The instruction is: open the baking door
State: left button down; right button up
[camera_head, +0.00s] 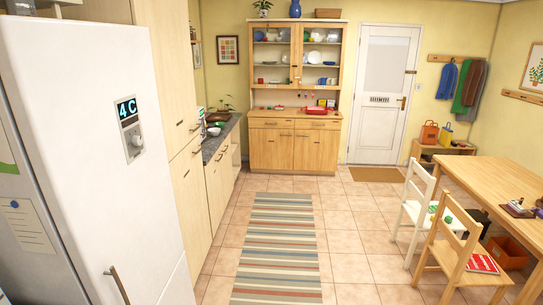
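No oven or door that I can identify as the baking door shows in the head view. A tall white fridge (85,150) with a "4 C" display (127,108) and a dark handle (119,285) fills the left side. Beyond it stand tall wooden cabinet doors (190,195), shut. Low wooden cabinets with dark bar handles (223,152) run under the dark counter (216,136), and their fronts are seen at a steep angle. Neither of my grippers is in view.
A striped rug (280,250) lies on the open tiled floor ahead. A wooden hutch (285,145) stands at the back, beside a white door (382,95). A wooden table (505,185), a white chair (413,200) and a wooden chair (455,255) take up the right side.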

aim_at(167, 22)
jog(key=i, duration=2.2)
